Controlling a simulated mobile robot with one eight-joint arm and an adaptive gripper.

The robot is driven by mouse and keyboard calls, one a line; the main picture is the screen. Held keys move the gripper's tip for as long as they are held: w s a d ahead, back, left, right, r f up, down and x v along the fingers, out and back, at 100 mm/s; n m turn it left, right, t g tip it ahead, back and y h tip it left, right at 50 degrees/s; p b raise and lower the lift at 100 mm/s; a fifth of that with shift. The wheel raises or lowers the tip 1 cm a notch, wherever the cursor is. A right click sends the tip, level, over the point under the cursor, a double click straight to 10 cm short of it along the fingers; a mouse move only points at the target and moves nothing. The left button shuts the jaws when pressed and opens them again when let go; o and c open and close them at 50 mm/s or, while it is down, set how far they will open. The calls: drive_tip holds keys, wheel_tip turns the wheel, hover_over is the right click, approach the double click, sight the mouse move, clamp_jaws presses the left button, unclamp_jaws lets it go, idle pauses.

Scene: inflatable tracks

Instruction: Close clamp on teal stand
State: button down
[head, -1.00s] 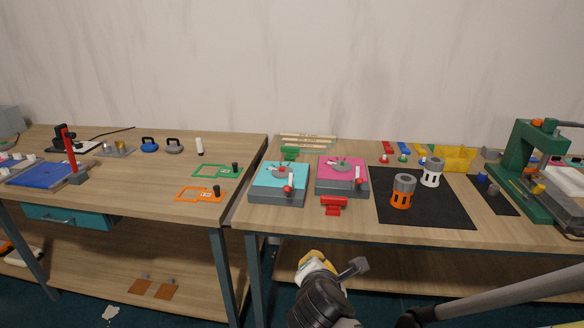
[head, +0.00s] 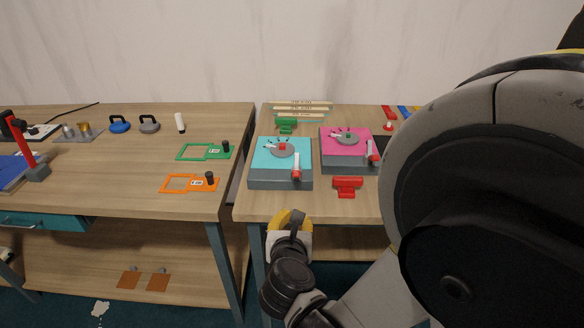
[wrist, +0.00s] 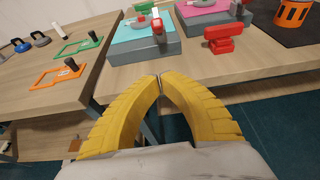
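The teal stand (head: 265,152) is a grey block with a teal top, near the left end of the right table. It carries a grey disc with a red centre (head: 282,148). The clamp (head: 296,168), with a red and white lever, stands at its front right corner; I cannot tell how far it is closed. In the wrist view the stand (wrist: 128,34) and clamp (wrist: 158,28) are ahead of the fingers. My gripper (head: 287,214), with yellow fingers, is at the table's front edge, apart from the stand. Its fingertips (wrist: 159,77) meet, with nothing between them.
A pink-topped stand (head: 343,143) with a similar clamp is to the right. A red block-like piece (head: 347,186) lies in front of it, and a green one (head: 286,126) behind the teal stand. A gap separates the left table (head: 130,180). My arm hides the right side.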

drive_tip(key=x, duration=0.9)
drive_tip(key=shift+r+p, duration=0.1)
drive_tip(key=shift+p, duration=0.25)
drive_tip(key=shift+w+r+p, duration=0.65)
drive_tip(key=shift+w+r, duration=0.15)
drive_tip(key=shift+r, duration=0.2)
drive_tip(key=shift+w+r+b, duration=0.3)
drive_tip(key=shift+w+r, duration=0.1)
drive_tip(key=shift+r, duration=0.15)
drive_tip(key=shift+r+g+p, duration=0.35)
drive_tip(key=shift+g+p, duration=0.05)
drive_tip(key=shift+p, duration=0.25)
drive_tip(key=shift+g, duration=0.3)
drive_tip(key=shift+r+g+p, duration=0.2)
drive_tip(key=shift+g+p, duration=0.3)
drive_tip(key=shift+p, duration=0.25)
